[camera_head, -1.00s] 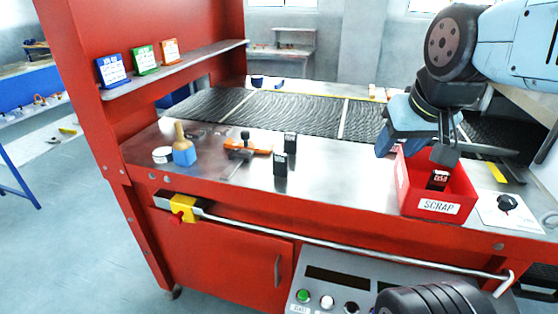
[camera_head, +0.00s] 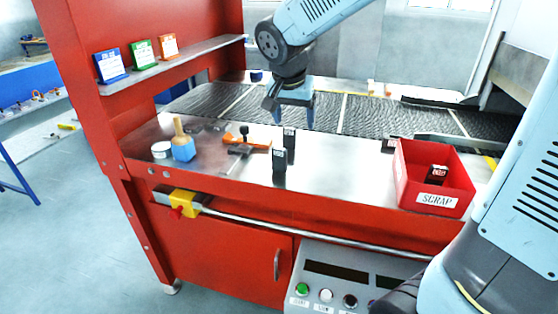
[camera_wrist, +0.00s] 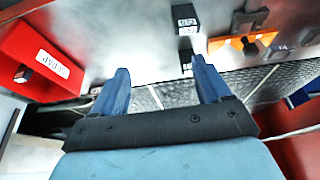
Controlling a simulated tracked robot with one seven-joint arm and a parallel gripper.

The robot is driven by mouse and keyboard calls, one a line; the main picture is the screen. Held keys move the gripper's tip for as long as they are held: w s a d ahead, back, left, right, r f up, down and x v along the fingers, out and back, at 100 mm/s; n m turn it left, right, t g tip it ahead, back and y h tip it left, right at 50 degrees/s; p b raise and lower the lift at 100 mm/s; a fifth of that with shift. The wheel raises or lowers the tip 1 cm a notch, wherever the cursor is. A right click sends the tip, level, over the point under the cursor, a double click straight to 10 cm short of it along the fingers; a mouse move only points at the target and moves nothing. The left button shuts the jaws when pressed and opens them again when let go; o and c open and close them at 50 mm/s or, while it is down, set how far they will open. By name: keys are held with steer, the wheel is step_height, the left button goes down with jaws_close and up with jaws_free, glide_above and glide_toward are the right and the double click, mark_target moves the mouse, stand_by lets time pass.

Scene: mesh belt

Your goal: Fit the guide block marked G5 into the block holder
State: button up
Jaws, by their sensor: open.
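Two black guide blocks with white labels stand on the steel bench, one at the front (camera_head: 279,166) and one behind it (camera_head: 289,141); I cannot surely read their marks. In the wrist view a labelled block (camera_wrist: 185,18) shows ahead of the fingers. A third black labelled block (camera_head: 437,174) is inside the red scrap bin (camera_head: 408,187). An orange fixture with a black knob (camera_head: 259,149), perhaps the block holder, lies left of the standing blocks. My gripper (camera_head: 292,112) is open and empty, fingers pointing down, beyond the standing blocks near the belt; its blue fingers also show in the wrist view (camera_wrist: 160,78).
A blue-based bottle or brush (camera_head: 183,149) and a round white tin (camera_head: 161,150) stand at the bench's left. The mesh belt (camera_head: 325,114) runs behind. Coloured cards stand on the left shelf (camera_head: 190,64).

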mark_target(280, 148)
steer(key=shift+m, duration=0.3)
steer(key=w+a+f, duration=0.1)
steer(key=f, duration=0.2)
steer(key=w+a+f, duration=0.1)
steer(key=w+f, duration=0.1)
steer(key=f, duration=0.1)
steer(key=w+f, duration=0.2)
steer(key=f, duration=0.2)
steer(key=shift+a, duration=0.4)
steer(key=shift+a+x, duration=0.2)
steer(key=shift+x, duration=1.15)
steer(key=shift+a+x, duration=0.2)
steer(key=shift+x, duration=1.1)
steer(key=shift+w+d, duration=0.1)
steer(key=c, duration=1.1)
steer(key=shift+r, duration=0.15)
